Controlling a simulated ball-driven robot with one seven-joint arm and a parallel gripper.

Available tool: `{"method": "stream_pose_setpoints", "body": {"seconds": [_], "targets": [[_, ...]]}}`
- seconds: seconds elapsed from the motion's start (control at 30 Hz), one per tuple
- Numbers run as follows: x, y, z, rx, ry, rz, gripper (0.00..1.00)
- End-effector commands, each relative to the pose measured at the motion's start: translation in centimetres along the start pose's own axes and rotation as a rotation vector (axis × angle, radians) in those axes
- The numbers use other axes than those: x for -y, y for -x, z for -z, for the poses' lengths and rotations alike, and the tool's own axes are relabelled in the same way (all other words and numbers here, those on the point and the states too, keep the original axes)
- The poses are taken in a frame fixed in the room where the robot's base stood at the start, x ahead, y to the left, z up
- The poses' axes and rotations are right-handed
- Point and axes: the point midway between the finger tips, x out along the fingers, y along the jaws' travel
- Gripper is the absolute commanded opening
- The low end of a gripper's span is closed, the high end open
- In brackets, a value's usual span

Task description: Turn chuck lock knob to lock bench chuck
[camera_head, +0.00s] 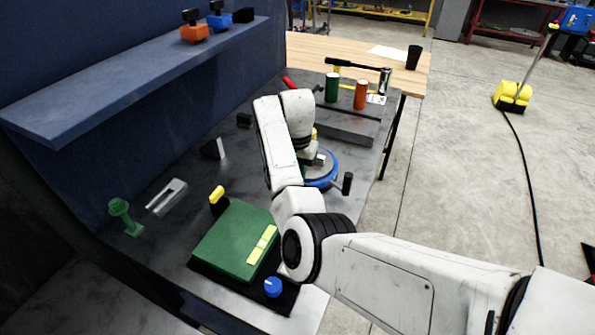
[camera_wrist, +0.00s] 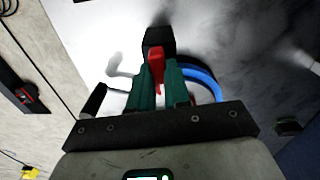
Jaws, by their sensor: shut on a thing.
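The bench chuck (camera_head: 326,168) is a round, blue-rimmed device on the grey bench, partly hidden behind my arm in the head view. Its blue rim (camera_wrist: 206,80) curves beside my fingers in the wrist view. My gripper (camera_wrist: 158,78) has green fingers closed on a red knob (camera_wrist: 156,60), which appears to be the chuck lock knob. A black block (camera_wrist: 158,38) is just beyond the red knob. The knob's base is hidden by the fingers, so its lock position cannot be told. The fingertips are hidden in the head view.
A black-handled crank (camera_head: 347,183) stands out at the chuck's right side. Green (camera_head: 332,87) and orange (camera_head: 361,95) cylinders stand behind. A blue shelf (camera_head: 150,75) overhangs the bench's left side.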

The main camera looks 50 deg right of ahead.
Motion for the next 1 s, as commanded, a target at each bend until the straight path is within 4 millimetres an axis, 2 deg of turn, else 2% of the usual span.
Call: {"method": "stream_pose_setpoints", "body": {"seconds": [0.3,0.73,0.77,1.0], "targets": [[0.1,0.15,0.08,-0.004,-0.083,0.003,0.0],[0.11,0.16,0.09,-0.005,-0.092,0.003,0.0],[0.11,0.16,0.09,-0.005,-0.092,0.003,0.18],[0.06,0.09,0.05,-0.003,-0.091,0.002,0.41]]}}
